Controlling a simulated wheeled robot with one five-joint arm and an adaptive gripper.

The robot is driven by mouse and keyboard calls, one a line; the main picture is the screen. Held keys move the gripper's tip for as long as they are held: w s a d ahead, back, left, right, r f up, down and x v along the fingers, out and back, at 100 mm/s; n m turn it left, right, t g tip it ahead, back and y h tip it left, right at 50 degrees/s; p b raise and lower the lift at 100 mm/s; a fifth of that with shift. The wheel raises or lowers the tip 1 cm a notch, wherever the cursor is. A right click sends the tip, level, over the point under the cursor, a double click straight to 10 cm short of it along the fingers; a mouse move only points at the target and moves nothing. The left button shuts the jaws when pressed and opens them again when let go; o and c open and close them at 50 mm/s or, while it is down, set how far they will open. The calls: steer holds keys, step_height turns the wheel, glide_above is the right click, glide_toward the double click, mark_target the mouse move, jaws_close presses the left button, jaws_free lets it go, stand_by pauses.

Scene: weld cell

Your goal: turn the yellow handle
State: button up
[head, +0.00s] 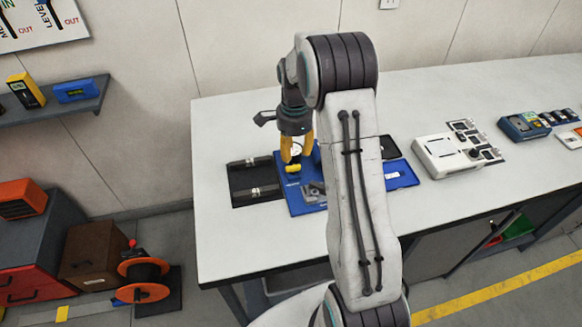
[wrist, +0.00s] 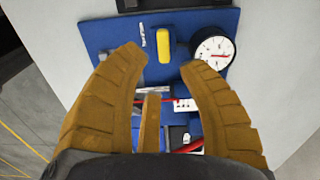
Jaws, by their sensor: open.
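The yellow handle (wrist: 163,44) is a short rounded bar on a blue board (wrist: 97,35). In the wrist view it lies upright in the picture, just beyond my fingertips and left of a round white gauge (wrist: 212,48). In the head view the handle (head: 292,168) shows just below my gripper (head: 297,158), on the blue board (head: 293,205) on the bench. My gripper (wrist: 165,62) is open, with its two orange-brown fingers spread and nothing between the tips. Whether a finger touches the board cannot be told.
The white bench (head: 240,125) carries a black tray (head: 255,180) left of the board and a blue open case (head: 400,175) right of it. A white device (head: 440,155) stands further right. My arm hides part of the board in the head view.

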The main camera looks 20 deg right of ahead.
mark_target(293, 168)
steer(key=shift+a+m, duration=0.1)
steer(key=shift+m, duration=0.7)
steer(key=shift+f, duration=0.35)
steer(key=shift+f+p, duration=0.7)
steer(key=shift+f, duration=2.65)
steer(key=shift+c, duration=0.2)
jaws_close()
